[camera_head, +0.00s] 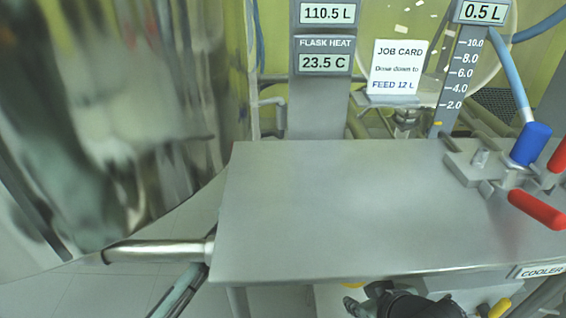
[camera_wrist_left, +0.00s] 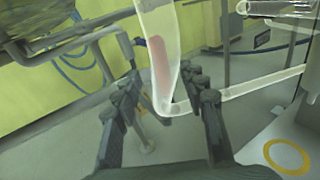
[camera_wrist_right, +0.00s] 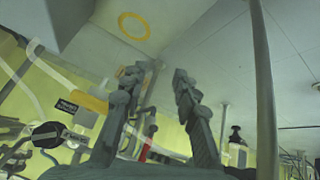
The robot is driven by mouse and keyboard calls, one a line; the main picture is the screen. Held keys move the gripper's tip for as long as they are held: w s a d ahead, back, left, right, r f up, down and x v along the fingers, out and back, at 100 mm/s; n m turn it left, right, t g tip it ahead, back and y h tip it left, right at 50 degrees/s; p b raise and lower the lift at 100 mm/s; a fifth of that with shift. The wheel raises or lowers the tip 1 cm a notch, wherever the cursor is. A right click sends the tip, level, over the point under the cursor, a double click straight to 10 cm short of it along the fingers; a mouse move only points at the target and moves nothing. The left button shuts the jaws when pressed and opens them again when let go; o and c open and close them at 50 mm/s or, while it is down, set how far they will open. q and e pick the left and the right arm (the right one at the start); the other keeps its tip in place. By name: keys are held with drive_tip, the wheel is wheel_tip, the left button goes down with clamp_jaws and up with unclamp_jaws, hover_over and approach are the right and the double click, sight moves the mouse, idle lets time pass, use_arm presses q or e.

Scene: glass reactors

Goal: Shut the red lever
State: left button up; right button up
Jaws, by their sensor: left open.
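Two red levers show at the right of the head view. One red lever (camera_head: 538,209) lies slantwise over the grey table, beside a valve block. The other red lever (camera_head: 558,155) is cut by the right edge. My right gripper (camera_head: 362,302) is low in the head view, below the table's front edge and apart from both levers. In the right wrist view its fingers (camera_wrist_right: 158,82) are apart with nothing between them. My left gripper (camera_wrist_left: 162,92) shows in its wrist view with fingers apart, near a glass tube; I cannot tell whether they touch.
A blue-handled valve (camera_head: 530,145) stands beside the red levers. The grey table (camera_head: 350,210) has a wide bare top. A job card (camera_head: 399,67) and displays stand behind it. A large shiny vessel (camera_head: 130,110) fills the left. The glass tube (camera_wrist_left: 160,30) holds something reddish.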

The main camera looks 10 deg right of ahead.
use_arm(q)
drive_tip(key=x, duration=0.5)
drive_tip(key=shift+d+b, duration=0.1)
drive_tip(key=shift+b, duration=0.2)
drive_tip(key=shift+w+d, duration=0.3)
drive_tip(key=shift+w, duration=0.15)
use_arm(e)
drive_tip(key=w+a+r+t, duration=0.1)
drive_tip(key=w+a+t+y, duration=0.1)
drive_tip(key=w, duration=0.1)
drive_tip(key=shift+a+r, duration=0.35)
drive_tip(key=shift+r, duration=0.05)
use_arm(q)
clamp_jaws()
